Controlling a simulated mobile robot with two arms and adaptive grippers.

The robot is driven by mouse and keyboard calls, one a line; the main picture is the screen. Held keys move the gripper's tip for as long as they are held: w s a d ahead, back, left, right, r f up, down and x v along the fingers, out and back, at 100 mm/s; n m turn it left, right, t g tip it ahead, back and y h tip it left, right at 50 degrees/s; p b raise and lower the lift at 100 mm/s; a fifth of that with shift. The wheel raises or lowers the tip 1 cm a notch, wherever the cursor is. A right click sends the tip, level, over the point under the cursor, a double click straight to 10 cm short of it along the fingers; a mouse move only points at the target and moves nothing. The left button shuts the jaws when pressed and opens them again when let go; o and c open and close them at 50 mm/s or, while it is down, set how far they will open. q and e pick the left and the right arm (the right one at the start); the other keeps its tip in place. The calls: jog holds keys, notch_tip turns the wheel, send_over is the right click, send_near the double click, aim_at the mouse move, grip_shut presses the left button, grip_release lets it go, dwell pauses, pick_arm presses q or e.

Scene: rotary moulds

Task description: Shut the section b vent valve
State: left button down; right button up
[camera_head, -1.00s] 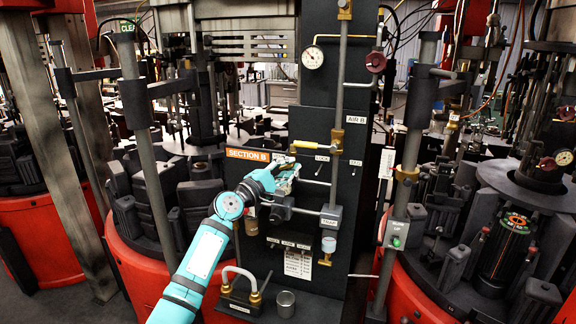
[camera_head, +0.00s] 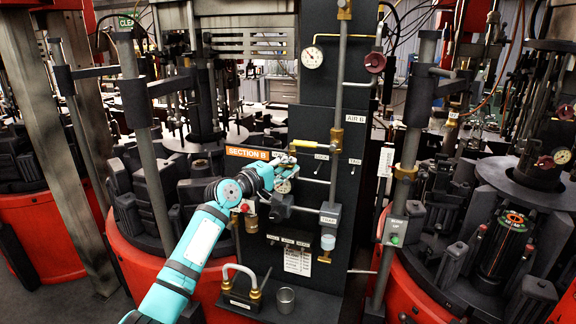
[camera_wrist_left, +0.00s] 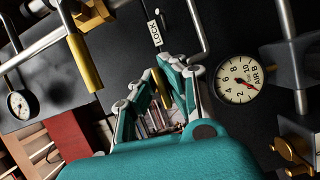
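My left gripper (camera_head: 290,162) is at the panel by the orange SECTION B sign (camera_head: 247,153). In the left wrist view its fingers (camera_wrist_left: 161,72) stand apart, with a short yellow handle end (camera_wrist_left: 161,88) between them; I cannot tell whether they touch it. I cannot tell which handle is the vent valve. A longer yellow lever (camera_head: 309,144) points left from a brass valve body (camera_head: 337,138) on the upright pipe, just above the gripper. In the wrist view this lever (camera_wrist_left: 84,63) is clear of the fingers. My right gripper is not in view.
A LOCK label (camera_head: 321,157) is right of the gripper. A gauge (camera_head: 283,186) and a grey TRAP block (camera_head: 330,215) sit close below. An upper gauge (camera_head: 312,57) and a dark red handwheel (camera_head: 375,62) are higher up. A metal cup (camera_head: 285,299) stands on the ledge.

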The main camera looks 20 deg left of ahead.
pick_arm(q)
jog(key=shift+d+f, duration=0.1)
jog(key=shift+f, duration=0.25)
jog(key=c, duration=1.5)
grip_release()
jog(key=shift+o, duration=0.3)
jog(key=shift+r, duration=0.15)
jog(key=shift+s, duration=0.1)
jog(key=v, duration=1.2)
